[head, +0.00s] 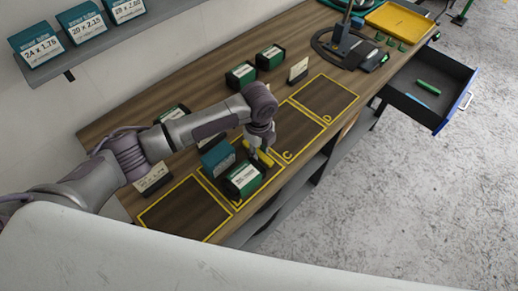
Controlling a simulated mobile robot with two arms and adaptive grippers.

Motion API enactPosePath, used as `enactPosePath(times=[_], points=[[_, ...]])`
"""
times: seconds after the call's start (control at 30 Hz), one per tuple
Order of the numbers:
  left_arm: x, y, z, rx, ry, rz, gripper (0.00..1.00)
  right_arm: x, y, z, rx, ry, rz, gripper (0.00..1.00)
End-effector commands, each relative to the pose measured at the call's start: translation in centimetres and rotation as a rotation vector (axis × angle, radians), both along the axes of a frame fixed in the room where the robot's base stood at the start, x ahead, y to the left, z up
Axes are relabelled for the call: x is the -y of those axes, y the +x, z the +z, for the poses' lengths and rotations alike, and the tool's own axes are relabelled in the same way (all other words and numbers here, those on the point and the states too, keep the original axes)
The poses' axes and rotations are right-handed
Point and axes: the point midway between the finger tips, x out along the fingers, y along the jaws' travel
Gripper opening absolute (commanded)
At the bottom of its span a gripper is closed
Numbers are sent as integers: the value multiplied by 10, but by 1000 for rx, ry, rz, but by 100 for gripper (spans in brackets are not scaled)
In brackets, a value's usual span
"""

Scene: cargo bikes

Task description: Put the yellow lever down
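The yellow lever (265,160) is small in the head view. It sits between the fingers of my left gripper (260,152), low over the workbench (180,90). The gripper appears closed around it, and the fingers partly hide it. It is close to the border of the yellow-outlined area marked C (297,133), just behind and right of a green and black box (243,181). I cannot tell whether the lever touches the bench. My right gripper is not in view.
A teal box (217,158) stands just left of the gripper. Outlined area D (325,95) and the nearest outlined area (185,210) are empty. More boxes (270,57) stand along the back. An open drawer (428,88) juts out at the right, near a yellow tray (400,21).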

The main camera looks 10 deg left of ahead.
Motion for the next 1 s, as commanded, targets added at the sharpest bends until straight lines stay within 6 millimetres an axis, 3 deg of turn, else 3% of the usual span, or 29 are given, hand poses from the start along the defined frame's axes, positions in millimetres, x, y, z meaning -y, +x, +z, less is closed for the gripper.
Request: enactPosePath(times=[0.27, 0.7, 1.0], points=[[1, 1, 11, 3, -2, -1, 32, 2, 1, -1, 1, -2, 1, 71], [0, 0, 99, 4, -1, 0, 32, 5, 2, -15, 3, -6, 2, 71], [0, -1, 123, 0, 0, 0, 32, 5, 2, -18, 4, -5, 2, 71]])
